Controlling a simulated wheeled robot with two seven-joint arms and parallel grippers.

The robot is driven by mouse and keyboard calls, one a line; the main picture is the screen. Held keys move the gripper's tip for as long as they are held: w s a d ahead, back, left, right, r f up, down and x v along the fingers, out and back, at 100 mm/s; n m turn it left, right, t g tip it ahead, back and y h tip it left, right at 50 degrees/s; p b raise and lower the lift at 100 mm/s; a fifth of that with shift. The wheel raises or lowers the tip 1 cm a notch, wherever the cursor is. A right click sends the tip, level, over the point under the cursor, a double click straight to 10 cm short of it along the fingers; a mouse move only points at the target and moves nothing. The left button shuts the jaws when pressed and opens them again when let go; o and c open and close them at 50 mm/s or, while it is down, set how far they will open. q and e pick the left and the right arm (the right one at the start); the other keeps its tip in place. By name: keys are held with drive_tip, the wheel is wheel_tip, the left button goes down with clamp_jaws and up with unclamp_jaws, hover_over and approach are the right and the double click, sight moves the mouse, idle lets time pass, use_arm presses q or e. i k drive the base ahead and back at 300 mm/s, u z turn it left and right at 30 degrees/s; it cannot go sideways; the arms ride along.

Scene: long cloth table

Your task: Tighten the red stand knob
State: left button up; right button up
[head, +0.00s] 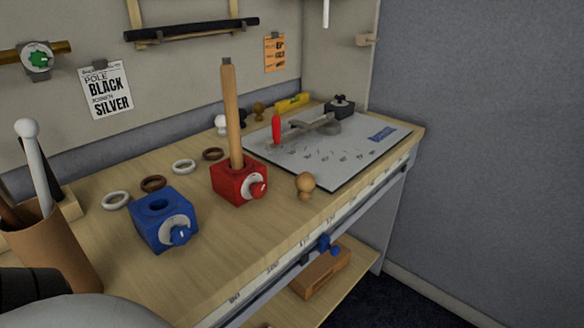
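The red stand (230,180) is a block on the wooden table, near its middle. A light wooden pole (231,115) stands upright in its top. The red knob (258,189) sits on the front right face, over a pale round dial (250,186). From this view I cannot tell how tight the knob is. Neither gripper shows in the head view. A dark and grey part at the bottom left looks like my own arm, with no fingers visible.
A blue stand (161,226) with a blue knob (181,235) is to the left, its top hole empty. A wooden finial (305,185) stands right of the red stand. Several rings lie behind. A brown cup (55,250) holds poles at left. A grey board (345,160) covers the far right.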

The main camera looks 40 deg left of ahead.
sight(258, 190)
drive_tip(key=i, duration=2.55)
drive_tip(key=u, duration=5.3)
